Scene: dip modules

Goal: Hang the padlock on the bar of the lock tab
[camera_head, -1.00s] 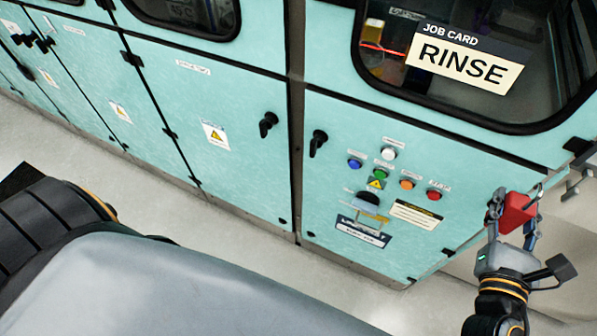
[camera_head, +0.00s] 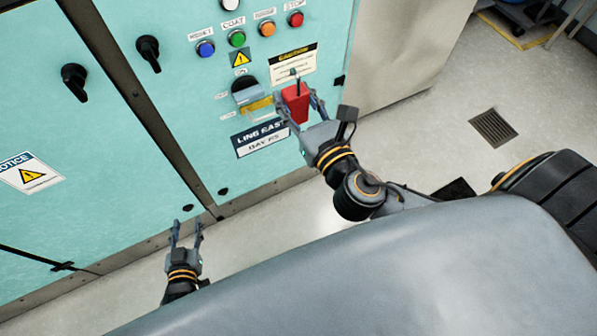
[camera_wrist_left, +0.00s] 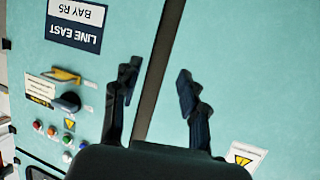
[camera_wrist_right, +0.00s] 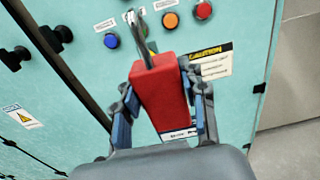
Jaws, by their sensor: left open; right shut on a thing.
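The red padlock (camera_head: 296,105) is held upright in my right gripper (camera_head: 300,100), just right of the lock tab in the head view. In the right wrist view the padlock (camera_wrist_right: 158,95) sits between both fingers, its grey shackle (camera_wrist_right: 138,30) pointing away. The yellow lock tab (camera_head: 258,105) is below the dark switch handle (camera_head: 245,90) on the teal panel. It also shows in the left wrist view (camera_wrist_left: 62,75). The shackle looks apart from the tab; exact depth is unclear. My left gripper (camera_head: 187,228) is open and empty, low before the cabinet.
Blue, green, orange and red buttons (camera_head: 237,38) and a caution label (camera_head: 293,63) are above the tab. A "LINE EAST" plate (camera_head: 262,137) is below it. Two black door handles (camera_head: 148,50) stick out at left. Open floor (camera_head: 430,140) lies to the right.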

